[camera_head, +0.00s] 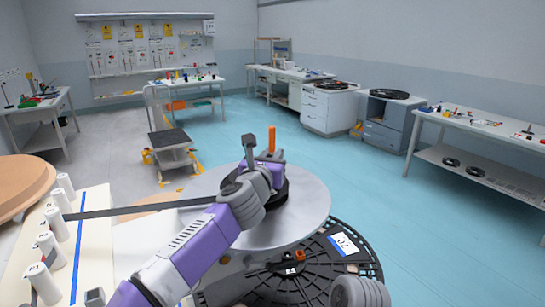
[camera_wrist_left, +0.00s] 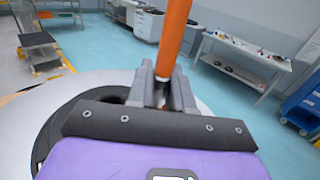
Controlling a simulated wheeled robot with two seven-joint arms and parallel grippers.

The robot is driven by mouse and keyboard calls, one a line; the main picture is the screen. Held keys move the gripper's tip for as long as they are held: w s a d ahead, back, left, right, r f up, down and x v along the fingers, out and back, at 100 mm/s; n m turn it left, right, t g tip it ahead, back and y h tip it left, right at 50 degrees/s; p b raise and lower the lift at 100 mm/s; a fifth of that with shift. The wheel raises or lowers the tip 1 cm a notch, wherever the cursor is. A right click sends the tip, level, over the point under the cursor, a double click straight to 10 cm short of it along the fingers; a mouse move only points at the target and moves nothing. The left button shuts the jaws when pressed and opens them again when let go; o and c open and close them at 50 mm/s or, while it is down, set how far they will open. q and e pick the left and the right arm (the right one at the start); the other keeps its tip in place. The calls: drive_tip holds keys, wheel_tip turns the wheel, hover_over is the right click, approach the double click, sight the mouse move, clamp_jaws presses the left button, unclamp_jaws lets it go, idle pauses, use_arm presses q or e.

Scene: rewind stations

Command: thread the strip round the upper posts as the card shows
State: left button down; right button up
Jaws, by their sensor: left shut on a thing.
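Several white lettered posts (camera_head: 50,250) stand on a cream board (camera_head: 92,258) at the left of the head view. A dark grey strip (camera_head: 130,209) runs from near the upper posts rightward to my left arm, which hides its further course. My left gripper (camera_head: 250,150) is above the grey disc and shut on an upright orange rod (camera_head: 271,138). In the left wrist view the orange rod (camera_wrist_left: 174,40) rises between the fingers of the gripper (camera_wrist_left: 165,88). I cannot tell whether the strip is joined to the rod. My right gripper is out of view.
A large grey disc (camera_head: 312,205) lies under my left gripper, with a black spoked reel (camera_head: 255,291) bearing a white label (camera_head: 345,243) in front. A brown round (camera_head: 22,185) sits at far left. A small cart (camera_head: 172,150) and benches stand beyond; blue floor at right is open.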

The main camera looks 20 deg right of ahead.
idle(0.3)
use_arm(q)
drive_tip(key=c, duration=0.9)
unclamp_jaws()
drive_tip(key=shift+c, duration=0.2)
drive_tip(key=shift+s+a+f, duration=0.1)
